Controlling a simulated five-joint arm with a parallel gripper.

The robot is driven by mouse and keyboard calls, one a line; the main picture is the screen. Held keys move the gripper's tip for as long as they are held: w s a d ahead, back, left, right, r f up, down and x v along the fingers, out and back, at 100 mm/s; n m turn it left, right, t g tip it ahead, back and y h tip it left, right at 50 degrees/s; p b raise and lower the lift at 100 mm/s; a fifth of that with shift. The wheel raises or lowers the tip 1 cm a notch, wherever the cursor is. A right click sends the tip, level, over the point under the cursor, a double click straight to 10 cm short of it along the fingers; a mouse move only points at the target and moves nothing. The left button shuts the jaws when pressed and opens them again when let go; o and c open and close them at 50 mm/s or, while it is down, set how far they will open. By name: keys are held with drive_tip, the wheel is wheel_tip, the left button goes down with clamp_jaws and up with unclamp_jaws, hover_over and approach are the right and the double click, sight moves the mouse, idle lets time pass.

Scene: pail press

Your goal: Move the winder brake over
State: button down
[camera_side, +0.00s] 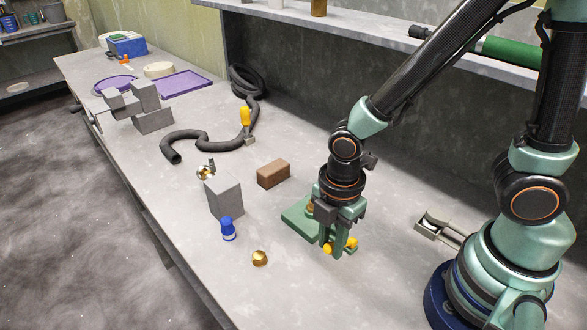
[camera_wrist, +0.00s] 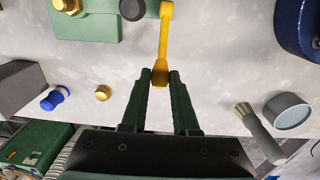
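The winder brake looks to be the green base plate (camera_side: 297,220) with a yellow lever (camera_wrist: 163,40); the plate also shows at the top of the wrist view (camera_wrist: 95,28). In the side view, yellow parts (camera_side: 327,249) show on both sides of the fingers of my gripper (camera_side: 338,249), which hide the lever's middle.
A grey block (camera_side: 223,196), a blue and white peg (camera_side: 228,229) and a brass nut (camera_side: 259,258) stand left of the plate. A brown brick (camera_side: 273,174) lies behind. A grey fixture (camera_side: 437,226) is to the right. Bare bench lies in front of my gripper.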

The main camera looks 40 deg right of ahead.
drive_tip(key=shift+d+r, duration=0.85)
drive_tip(key=shift+r, duration=0.2)
drive_tip(key=shift+w+d+r, duration=0.1)
drive_tip(key=shift+d+r, duration=0.25)
drive_tip(key=shift+d, duration=0.15)
drive_tip(key=shift+d+r, duration=0.4)
drive_tip(key=shift+d, duration=0.2)
drive_tip(key=shift+w+d+r, duration=0.1)
drive_tip(key=shift+d+r, duration=0.1)
drive_tip(key=shift+d, duration=0.45)
drive_tip(key=shift+d+r, duration=0.2)
drive_tip(key=shift+d, duration=0.4)
